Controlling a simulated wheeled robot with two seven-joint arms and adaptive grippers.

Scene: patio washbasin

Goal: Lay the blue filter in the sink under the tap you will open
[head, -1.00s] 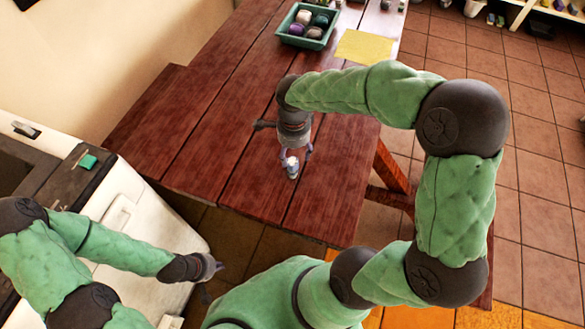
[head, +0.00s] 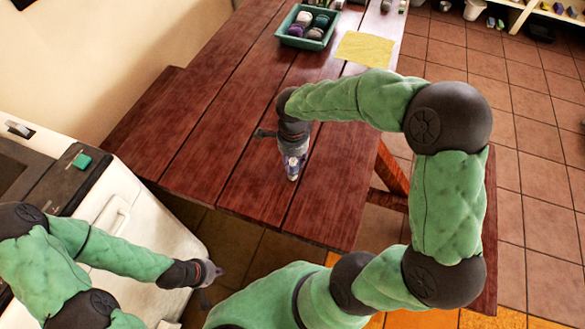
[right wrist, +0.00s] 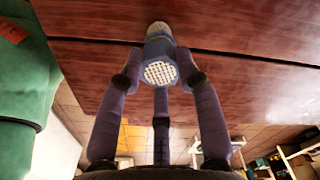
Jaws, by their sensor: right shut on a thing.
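A small blue-grey cylinder with a white mesh end, apparently the blue filter (right wrist: 160,62), stands on the dark red wooden table. My right gripper (right wrist: 160,75) is shut on it, with its fingers around the cylinder. In the head view the right gripper (head: 292,165) is near the table's front edge, and the fingers hide most of the filter. My left gripper (head: 217,271) hangs beside a white cabinet, away from the table; its fingers are too small to read. No sink or tap can be made out clearly.
The wooden table (head: 235,130) is bare around the right gripper. A teal tray (head: 283,38) of several round items and a yellow cloth (head: 365,48) lie toward its far end. The white cabinet (head: 150,230) with a dark top stands at left.

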